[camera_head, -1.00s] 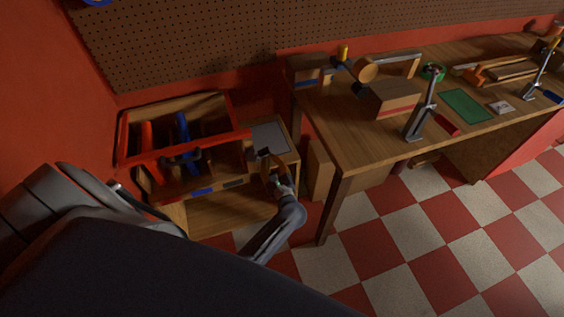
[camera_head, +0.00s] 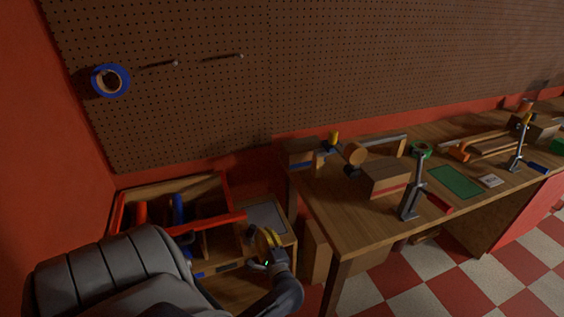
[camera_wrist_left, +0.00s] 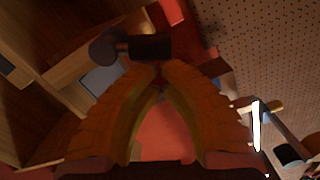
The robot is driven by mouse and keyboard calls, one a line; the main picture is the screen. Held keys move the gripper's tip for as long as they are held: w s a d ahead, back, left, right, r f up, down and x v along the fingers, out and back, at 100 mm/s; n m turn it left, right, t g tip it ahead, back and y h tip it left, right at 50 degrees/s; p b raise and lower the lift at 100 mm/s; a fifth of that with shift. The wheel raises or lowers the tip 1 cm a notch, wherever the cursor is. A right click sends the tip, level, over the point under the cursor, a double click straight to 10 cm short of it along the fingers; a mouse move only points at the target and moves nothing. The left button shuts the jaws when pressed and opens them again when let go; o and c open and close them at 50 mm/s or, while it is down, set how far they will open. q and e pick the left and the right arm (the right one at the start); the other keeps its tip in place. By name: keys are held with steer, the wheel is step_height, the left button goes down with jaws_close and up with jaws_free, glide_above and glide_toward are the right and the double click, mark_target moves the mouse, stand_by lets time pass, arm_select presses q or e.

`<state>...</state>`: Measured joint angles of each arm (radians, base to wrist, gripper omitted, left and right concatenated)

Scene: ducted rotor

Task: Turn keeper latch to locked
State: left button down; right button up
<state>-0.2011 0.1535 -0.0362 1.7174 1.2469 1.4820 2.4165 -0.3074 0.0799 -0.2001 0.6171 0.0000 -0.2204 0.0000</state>
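My left gripper (camera_head: 264,238) is over the front right of the wooden cabinet, just below a grey plate (camera_head: 266,217) set in its top. A small dark knob-like part (camera_head: 250,233) is beside the fingers; I cannot tell for sure that it is the keeper latch or how it is turned. In the left wrist view, the orange-brown fingers (camera_wrist_left: 160,68) meet at their tips, with nothing clearly between them. A black cylinder with a round dark end (camera_wrist_left: 150,47) is just beyond the tips; contact is unclear. My right gripper is in neither view.
A red-rimmed tray (camera_head: 226,217) with red and blue items is left of the gripper. A wooden workbench (camera_head: 345,222) with a box (camera_head: 386,179) and clamp stand (camera_head: 411,200) is on the right. A pegboard (camera_head: 330,60) with blue tape (camera_head: 110,80) is behind.

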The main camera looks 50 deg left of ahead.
arm_select(q)
steer(key=shift+s+a+r, duration=0.3)
steer(key=shift+s+r, duration=0.2)
steer(key=shift+r, duration=0.1)
steer(key=shift+s+r, duration=0.1)
stand_by(0.5)
steer(key=d, duration=1.1)
steer(key=shift+s+d, duration=0.2)
steer(key=shift+d, duration=0.1)
